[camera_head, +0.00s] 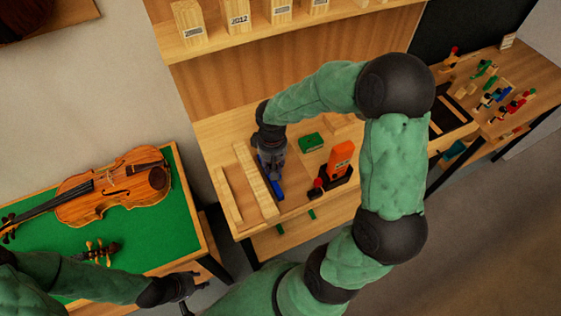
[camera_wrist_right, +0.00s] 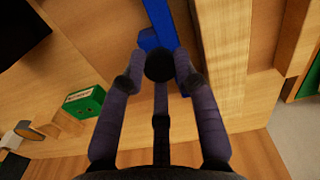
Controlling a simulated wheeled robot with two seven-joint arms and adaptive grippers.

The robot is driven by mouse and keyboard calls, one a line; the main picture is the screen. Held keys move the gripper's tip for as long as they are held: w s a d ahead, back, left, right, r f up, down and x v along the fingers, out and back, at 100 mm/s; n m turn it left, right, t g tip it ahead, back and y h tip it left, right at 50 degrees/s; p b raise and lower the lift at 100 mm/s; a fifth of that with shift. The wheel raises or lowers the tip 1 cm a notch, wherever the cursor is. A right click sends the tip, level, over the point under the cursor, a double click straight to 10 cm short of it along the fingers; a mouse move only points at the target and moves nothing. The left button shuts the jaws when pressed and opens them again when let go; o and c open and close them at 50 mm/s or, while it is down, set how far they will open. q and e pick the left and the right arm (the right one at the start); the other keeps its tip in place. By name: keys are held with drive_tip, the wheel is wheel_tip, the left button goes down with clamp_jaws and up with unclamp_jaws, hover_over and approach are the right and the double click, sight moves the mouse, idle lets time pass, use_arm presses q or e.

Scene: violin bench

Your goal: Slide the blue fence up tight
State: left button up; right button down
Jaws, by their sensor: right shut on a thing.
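The blue fence (camera_head: 276,187) lies on the wooden bench, its lower end showing below my right gripper. It also shows in the right wrist view (camera_wrist_right: 154,27), running beside a long pale wooden beam (camera_wrist_right: 226,60). A narrow shadowed strip shows between them there; I cannot tell whether they touch along their length. My right gripper (camera_head: 271,160) points down over the fence. In the wrist view its fingers (camera_wrist_right: 160,72) are closed around a dark round part at the fence, and they hide some of it. My left gripper (camera_head: 187,286) is low in the head view, away from the fence; its opening is unclear.
A second wooden strip (camera_head: 228,194) lies left of the beam. A green block (camera_head: 311,142) and an orange upright piece (camera_head: 340,159) stand right of the fence. A violin (camera_head: 115,190) lies on a green mat (camera_head: 187,222) at left. Labelled wooden blocks (camera_head: 236,17) stand on the shelf.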

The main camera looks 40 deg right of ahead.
drive_tip(key=shift+w, duration=0.1)
drive_tip(key=c, duration=0.9)
unclamp_jaws()
drive_tip(key=shift+c, duration=0.2)
wheel_tip(320, 180, up, 12)
